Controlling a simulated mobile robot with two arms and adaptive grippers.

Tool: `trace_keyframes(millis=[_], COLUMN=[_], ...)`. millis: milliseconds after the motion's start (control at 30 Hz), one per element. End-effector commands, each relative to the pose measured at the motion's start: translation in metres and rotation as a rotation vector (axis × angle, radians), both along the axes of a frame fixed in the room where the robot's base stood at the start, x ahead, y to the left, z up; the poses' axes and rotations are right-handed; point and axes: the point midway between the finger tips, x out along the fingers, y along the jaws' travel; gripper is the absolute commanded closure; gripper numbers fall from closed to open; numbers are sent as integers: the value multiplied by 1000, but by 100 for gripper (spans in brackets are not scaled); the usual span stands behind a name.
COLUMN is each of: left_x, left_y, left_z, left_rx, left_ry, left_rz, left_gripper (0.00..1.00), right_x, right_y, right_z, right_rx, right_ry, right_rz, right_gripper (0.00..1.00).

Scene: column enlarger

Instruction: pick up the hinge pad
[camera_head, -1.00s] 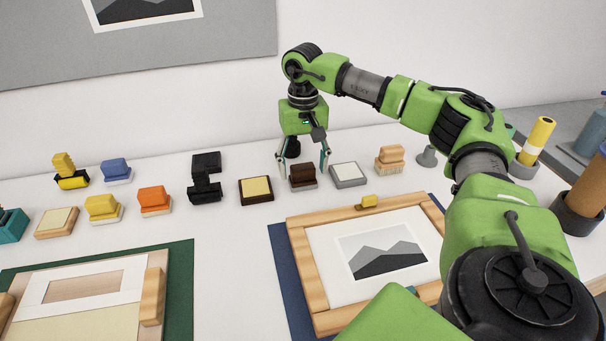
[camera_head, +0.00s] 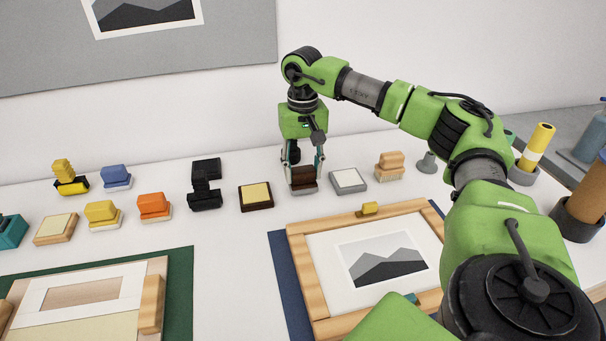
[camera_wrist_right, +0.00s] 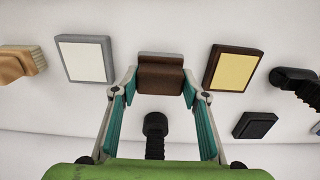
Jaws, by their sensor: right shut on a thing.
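The hinge pad (camera_head: 303,179), which I take to be the dark brown block with a grey base, stands in the back row on the white table. My right gripper (camera_head: 304,168) comes down over it from above, with one finger on each side, shut on it. In the right wrist view the brown block (camera_wrist_right: 160,78) sits between the fingertips of the right gripper (camera_wrist_right: 161,84). I cannot see any clear gap between the block and the table. My left gripper is not in view.
A grey-framed white pad (camera_head: 348,180) stands close on the right, and a brown-framed yellow pad (camera_head: 256,196) on the left. A black stapler-like tool (camera_head: 205,184) is farther left. A wooden frame (camera_head: 300,260) with a picture lies in front. The wall is behind.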

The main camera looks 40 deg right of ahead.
Motion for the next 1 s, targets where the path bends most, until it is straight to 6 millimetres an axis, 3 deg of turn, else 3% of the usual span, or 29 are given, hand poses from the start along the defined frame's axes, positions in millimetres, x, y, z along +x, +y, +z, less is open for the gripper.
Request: trace_keyframes(millis=[133, 433, 533, 700, 1000], left_x=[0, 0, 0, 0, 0], left_y=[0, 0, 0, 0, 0], left_z=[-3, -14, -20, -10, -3], left_rx=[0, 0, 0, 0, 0], left_ry=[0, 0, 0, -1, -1], left_rz=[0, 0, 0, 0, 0], left_gripper=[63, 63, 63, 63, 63], right_x=[-1, -44, -65, -93, -119], right_y=[2, 25, 35, 51, 66], right_z=[23, 79, 86, 107, 118], right_rx=[2, 1, -2, -2, 0], right_ry=[-5, -7, -4, -5, -4], right_rz=[2, 4, 4, 3, 0], right_gripper=[83, 83, 83, 83, 83])
